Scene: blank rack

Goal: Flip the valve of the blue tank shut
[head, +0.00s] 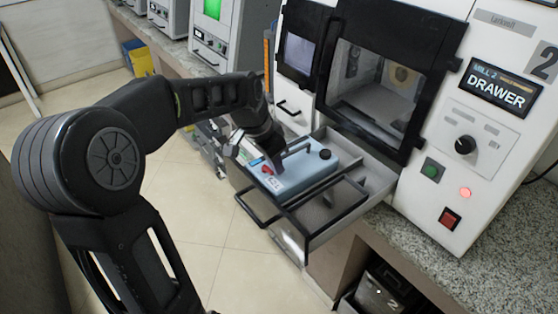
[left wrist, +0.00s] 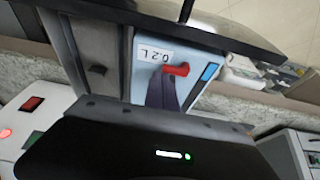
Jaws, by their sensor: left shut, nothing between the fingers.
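The light blue tank (head: 305,172) sits in the pulled-out drawer below the mill. Its red valve (head: 267,171) is on the end nearer the aisle; it also shows in the left wrist view (left wrist: 177,69), beside a "0.2 L" label. I cannot tell the valve's exact angle. A dark grey handle-like bar stands over the tank top. My left gripper (head: 262,152) is shut and empty, low over the tank's valve end and close to the valve. Contact cannot be made out. My right gripper is not in view.
The open drawer's black front handle (head: 322,198) juts toward the aisle. The mill (head: 440,120), with its dark window and button panel, rises behind the drawer. A granite counter (head: 455,245) lies to the right. The tiled floor (head: 190,215) to the left is clear.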

